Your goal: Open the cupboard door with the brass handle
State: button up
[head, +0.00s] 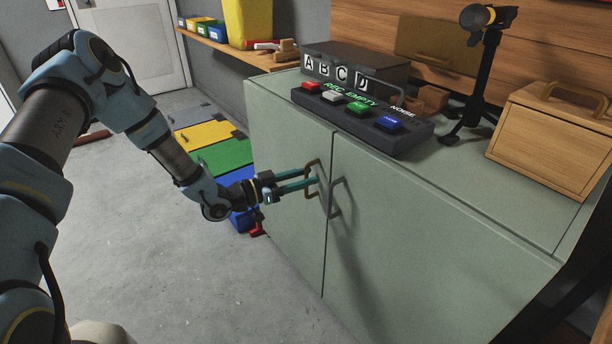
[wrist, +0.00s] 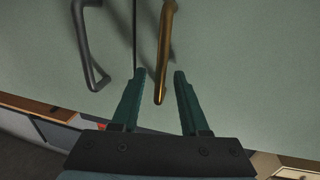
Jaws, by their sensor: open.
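The green cupboard has two doors side by side. The left door (head: 284,153) carries the brass handle (head: 309,180), an upright bar near the middle seam. The right door (head: 400,235) carries a dark grey handle (head: 334,200). My gripper (head: 317,177) is open at the brass handle, its teal fingers pointing at the door. In the wrist view the brass handle (wrist: 165,50) runs down between the two fingertips (wrist: 163,74), with a finger on each side. Whether either finger touches it I cannot tell. The grey handle (wrist: 88,45) stands apart, beyond the left finger. Both doors look closed.
On the cupboard top are a button box (head: 362,115), a dark case with letters (head: 352,62), a black stand (head: 480,75) and a wooden box (head: 552,135).

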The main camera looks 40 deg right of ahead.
jog(key=shift+s+d, duration=0.1)
jog(key=shift+d, duration=0.25)
jog(key=shift+c, duration=0.3)
grip_shut()
dwell(1.0)
